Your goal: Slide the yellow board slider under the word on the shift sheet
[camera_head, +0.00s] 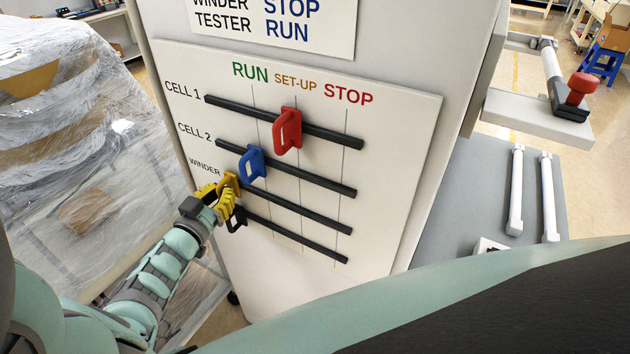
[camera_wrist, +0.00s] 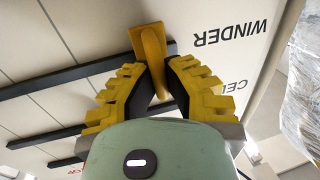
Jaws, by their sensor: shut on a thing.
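The yellow slider (camera_head: 231,184) sits on the WINDER rail (camera_head: 290,210), near its left end and left of the line under RUN (camera_head: 250,71). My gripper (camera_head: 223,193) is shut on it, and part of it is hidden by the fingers. In the wrist view the yellow slider (camera_wrist: 151,50) stands between the fingertips (camera_wrist: 156,70), close to the upside-down word WINDER (camera_wrist: 228,32). The shift sheet (camera_head: 270,42) above the board reads STOP beside WINDER and RUN beside TESTER. STOP (camera_head: 348,95) is the rightmost column on the board.
A red slider (camera_head: 288,131) sits near the SET-UP line on the top rail. A blue slider (camera_head: 251,163) sits near the RUN line on the CELL 2 rail. The WINDER rail right of my gripper is clear. A wrapped pallet load (camera_head: 70,130) stands left.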

